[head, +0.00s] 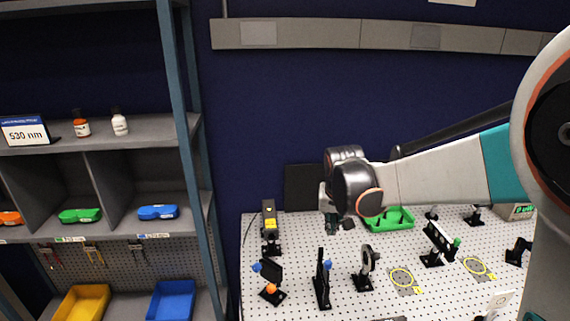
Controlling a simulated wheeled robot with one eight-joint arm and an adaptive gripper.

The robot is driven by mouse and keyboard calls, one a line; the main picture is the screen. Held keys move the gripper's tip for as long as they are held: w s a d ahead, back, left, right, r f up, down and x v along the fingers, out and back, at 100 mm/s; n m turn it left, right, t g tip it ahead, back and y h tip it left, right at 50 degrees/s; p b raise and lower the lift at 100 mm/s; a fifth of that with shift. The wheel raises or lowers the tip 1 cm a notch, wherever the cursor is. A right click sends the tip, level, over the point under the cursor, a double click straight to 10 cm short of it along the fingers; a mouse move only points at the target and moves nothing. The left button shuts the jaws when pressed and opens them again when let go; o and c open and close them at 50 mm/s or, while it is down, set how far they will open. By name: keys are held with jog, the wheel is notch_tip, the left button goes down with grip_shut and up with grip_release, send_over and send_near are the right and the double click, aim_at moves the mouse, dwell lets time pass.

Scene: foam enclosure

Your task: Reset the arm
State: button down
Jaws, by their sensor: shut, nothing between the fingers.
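My arm reaches in from the right in the head view, and its white and teal links run to a dark, silver-ringed wrist. My gripper (333,224) hangs below the wrist, small and dark, shut with nothing in it. It is above the back part of the white perforated table (336,258), apart from the things on it as far as I can tell. The wrist hides part of the blue wall and of a green tray (400,220) behind it.
Black optical mounts (322,278) and a yellow-marked device (269,228) stand on the table. A shelf unit (150,131) at left holds bottles, coloured cases, a yellow bin (82,303) and a blue bin (171,301). The space between shelf and wrist is free.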

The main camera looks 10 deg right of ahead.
jog(key=s+f+t+b, duration=0.1)
jog(key=s+b, duration=0.3)
jog(key=s, duration=0.5)
jog(key=s+f+n+t+b, duration=0.1)
jog(key=s+f+b, duration=0.2)
jog(key=s, duration=0.6)
jog(key=s+f+n+t+b, duration=0.1)
jog(key=s+f+b, duration=0.1)
jog(key=s+b, duration=0.3)
jog(key=s, duration=0.3)
jog(key=shift+s+a+f+y+b, duration=0.3)
jog(key=shift+s+f+y+b, duration=0.05)
jog(key=shift+s+y+b, duration=0.05)
